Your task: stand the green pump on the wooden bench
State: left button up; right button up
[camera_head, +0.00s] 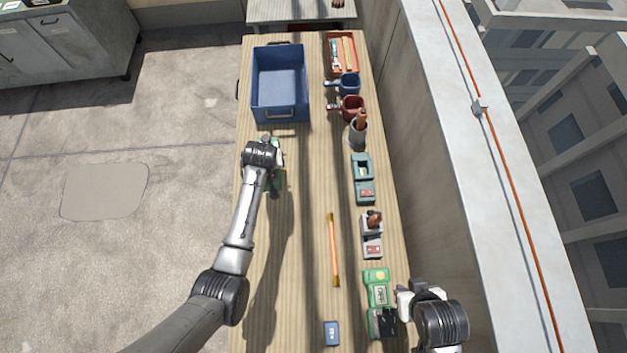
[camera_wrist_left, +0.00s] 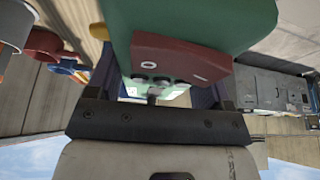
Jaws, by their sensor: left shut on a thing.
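The wooden bench (camera_head: 307,190) runs away from me down the middle of the head view. My left gripper (camera_head: 270,161) is over the bench's left part, just in front of the blue crate. It is shut on the green pump (camera_head: 279,178), which is mostly hidden under the wrist. In the left wrist view the green pump (camera_wrist_left: 200,22), with a dark red panel, fills the top middle. I cannot tell whether its base touches the bench. My right gripper (camera_head: 403,302) is at the bench's near right edge beside a green device; its jaw opening is unclear.
A blue crate (camera_head: 281,85) stands at the far left of the bench. Along the right edge are an orange tray (camera_head: 341,54), blue and red cups, a grey holder (camera_head: 358,132), teal devices (camera_head: 362,166) and a green meter (camera_head: 377,285). An orange stick (camera_head: 334,250) lies mid-bench. A parapet borders the right.

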aim_at(274, 182)
pick_arm(q)
jog(key=s+f+b, duration=0.1)
jog(key=f, duration=0.2)
jog(key=s+d+f+b, duration=0.1)
jog(key=s+f+b, duration=0.1)
jog(key=f, duration=0.2)
jog(key=s+f+b, duration=0.1)
jog(key=f, duration=0.2)
jog(key=shift+s+d+f, duration=0.2)
jog(key=shift+d, duration=0.05)
notch_tip(274, 182, down, 4)
jog(key=b, duration=0.5)
jog(key=shift+r, duration=0.1)
jog(key=shift+f, duration=0.2)
jog(key=o, duration=0.8)
jog(key=shift+f, duration=0.15)
jog(key=o, duration=0.5)
